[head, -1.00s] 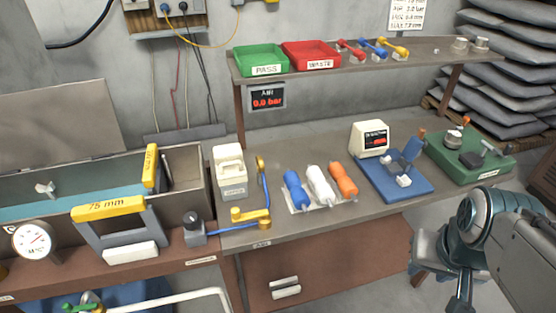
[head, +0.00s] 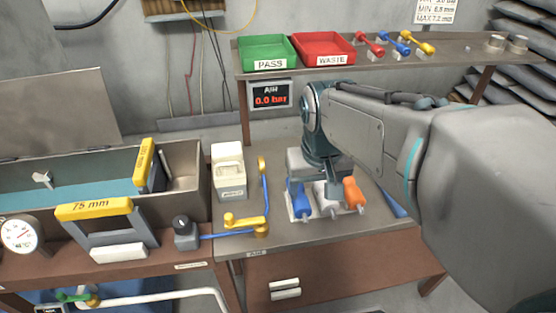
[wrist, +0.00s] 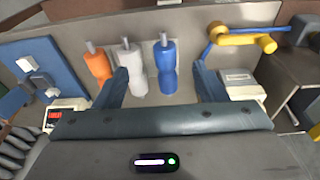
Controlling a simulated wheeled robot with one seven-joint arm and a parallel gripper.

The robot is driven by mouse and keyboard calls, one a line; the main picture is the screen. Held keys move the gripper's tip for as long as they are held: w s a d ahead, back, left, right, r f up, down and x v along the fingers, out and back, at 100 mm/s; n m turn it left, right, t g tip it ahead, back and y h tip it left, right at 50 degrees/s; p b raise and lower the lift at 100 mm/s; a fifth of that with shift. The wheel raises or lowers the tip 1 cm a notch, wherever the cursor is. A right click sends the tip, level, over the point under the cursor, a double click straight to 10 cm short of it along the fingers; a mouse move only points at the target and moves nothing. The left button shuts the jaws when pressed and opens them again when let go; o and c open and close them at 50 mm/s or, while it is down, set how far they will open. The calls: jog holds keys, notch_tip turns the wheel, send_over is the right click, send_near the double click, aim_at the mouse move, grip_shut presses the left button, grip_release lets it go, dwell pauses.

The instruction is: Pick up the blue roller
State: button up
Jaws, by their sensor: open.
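The blue roller (head: 300,204) lies on a pale mat on the bench, at the left of a row of three. The white roller (head: 331,208) is in the middle and the orange roller (head: 353,195) at the right. My gripper (head: 318,190) is above the row and hides the rollers' far parts. In the wrist view, my gripper (wrist: 161,72) is open and empty. The blue roller (wrist: 166,68) shows between its fingers, nearer the right one. The white roller (wrist: 137,68) also shows between them, beside the left finger. The fingers' height above the rollers is unclear.
A blue rod with yellow crank ends (head: 262,205) and a white box (head: 229,170) stand left of the rollers. A shelf with a green PASS tray (head: 267,66) and a red WASTE tray (head: 325,61) runs behind. My arm covers the bench's right side.

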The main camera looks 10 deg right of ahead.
jog(key=w+r+g, duration=0.1)
jog(key=w+g, duration=0.1)
jog(key=w, duration=0.8)
jog(key=f, duration=0.5)
jog(key=f+b, duration=0.1)
jog(key=f, duration=0.2)
jog(key=shift+a, duration=0.25)
jog(key=shift+s+d+f, duration=0.15)
jog(key=shift+f, duration=2.55)
jog(key=c, duration=1.2)
